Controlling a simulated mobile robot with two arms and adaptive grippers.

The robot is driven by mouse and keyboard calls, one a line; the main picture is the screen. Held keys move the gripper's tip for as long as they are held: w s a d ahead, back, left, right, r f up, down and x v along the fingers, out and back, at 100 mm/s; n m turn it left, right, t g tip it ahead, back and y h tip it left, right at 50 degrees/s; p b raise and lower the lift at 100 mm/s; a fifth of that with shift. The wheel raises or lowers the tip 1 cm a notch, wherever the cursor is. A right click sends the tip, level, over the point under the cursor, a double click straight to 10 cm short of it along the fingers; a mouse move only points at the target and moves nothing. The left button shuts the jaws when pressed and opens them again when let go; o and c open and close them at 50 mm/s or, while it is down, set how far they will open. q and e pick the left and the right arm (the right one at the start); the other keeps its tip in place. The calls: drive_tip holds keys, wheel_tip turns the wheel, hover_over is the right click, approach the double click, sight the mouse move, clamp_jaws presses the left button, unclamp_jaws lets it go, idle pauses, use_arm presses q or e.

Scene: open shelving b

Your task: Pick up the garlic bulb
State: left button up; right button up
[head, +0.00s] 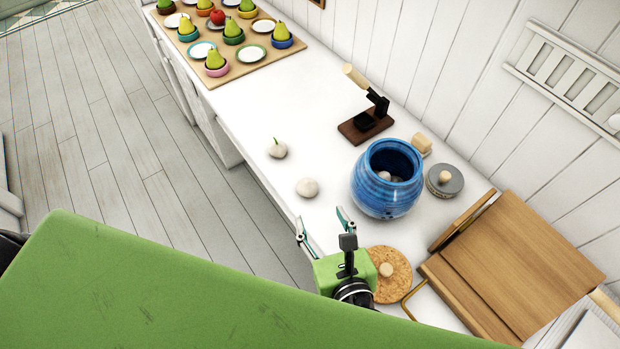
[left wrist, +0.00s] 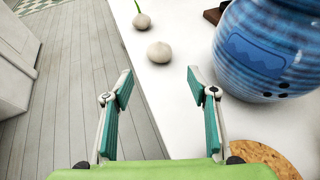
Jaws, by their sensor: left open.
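Two pale garlic bulbs lie on the white counter. The nearer garlic bulb (head: 307,187) is round and has no visible shoot; it also shows in the left wrist view (left wrist: 160,52). The farther garlic bulb (head: 277,150) has a green shoot and shows at the top of the left wrist view (left wrist: 142,21). My left gripper (head: 323,222) is open and empty, short of the nearer bulb, with its fingers pointing towards it. In the left wrist view the left gripper (left wrist: 158,82) has its fingers wide apart. My right gripper is not in view.
A blue jar (head: 385,198) with pale things inside stands right of the bulbs. A cork lid (head: 398,285), a grey lid (head: 444,180), a wooden box (head: 525,260) and a dark press (head: 366,125) stand nearby. A board (head: 228,73) with pears is at the far end.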

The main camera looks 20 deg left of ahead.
sight(309, 193)
use_arm(q)
drive_tip(key=x, duration=0.5)
drive_tip(key=shift+w+a, duration=0.15)
drive_tip(key=shift+a, duration=0.1)
drive_tip(key=shift+p+x, duration=0.3)
drive_tip(key=shift+x, duration=0.75)
drive_tip(key=x, duration=0.2)
drive_tip(key=shift+w+a, duration=0.15)
drive_tip(key=shift+w, duration=0.15)
drive_tip(key=shift+w+a+f, duration=0.15)
drive_tip(key=shift+w, duration=0.15)
drive_tip(key=c, duration=1.2)
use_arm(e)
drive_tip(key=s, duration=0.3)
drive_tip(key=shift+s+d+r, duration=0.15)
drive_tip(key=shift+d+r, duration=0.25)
